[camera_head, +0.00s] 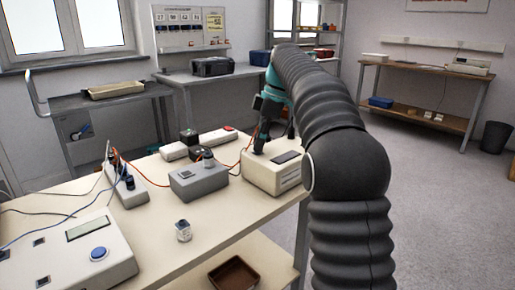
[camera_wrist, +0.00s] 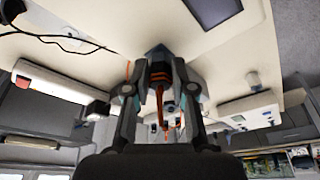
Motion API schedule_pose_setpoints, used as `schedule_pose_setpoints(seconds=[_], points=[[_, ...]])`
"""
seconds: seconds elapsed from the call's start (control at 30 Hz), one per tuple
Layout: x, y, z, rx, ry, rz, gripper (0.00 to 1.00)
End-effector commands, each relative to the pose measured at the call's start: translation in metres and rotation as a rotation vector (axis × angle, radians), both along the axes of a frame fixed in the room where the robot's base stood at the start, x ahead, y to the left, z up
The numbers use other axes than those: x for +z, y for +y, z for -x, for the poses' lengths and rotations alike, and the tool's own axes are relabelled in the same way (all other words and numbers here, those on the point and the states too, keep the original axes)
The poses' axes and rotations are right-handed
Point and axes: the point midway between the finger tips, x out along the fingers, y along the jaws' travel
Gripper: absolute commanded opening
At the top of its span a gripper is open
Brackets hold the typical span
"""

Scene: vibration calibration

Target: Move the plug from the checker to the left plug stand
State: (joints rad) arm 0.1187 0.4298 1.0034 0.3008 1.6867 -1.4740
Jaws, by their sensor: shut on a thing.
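A cream box with a dark display (camera_head: 272,178), seemingly the checker, stands near the bench's right edge. My gripper (camera_head: 274,146) is over its back part, pointing down. In the wrist view, my gripper (camera_wrist: 158,78) is shut on a dark plug (camera_wrist: 160,62) with an orange cable running from it. The plug is at the checker's cream face (camera_wrist: 185,32); whether it is seated or just clear I cannot tell. In the head view the plug is mostly hidden by my gripper. Small dark blocks (camera_head: 188,137) stand behind a grey box; I cannot tell surely which is the left plug stand.
A grey box with a knob (camera_head: 199,183) stands left of the checker. A power strip with blue plugs (camera_head: 127,186) and a large panel box (camera_head: 72,252) are further left. Orange cables cross the bench.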

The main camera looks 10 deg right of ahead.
Motion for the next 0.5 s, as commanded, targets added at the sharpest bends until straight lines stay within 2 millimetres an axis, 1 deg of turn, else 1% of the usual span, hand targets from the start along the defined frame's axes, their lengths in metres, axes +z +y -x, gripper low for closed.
schedule_pose_setpoints(seconds=[0.5], points=[[0.0060, 0.0004, -0.0004, 0.000, -0.004, 0.000, 0.00]])
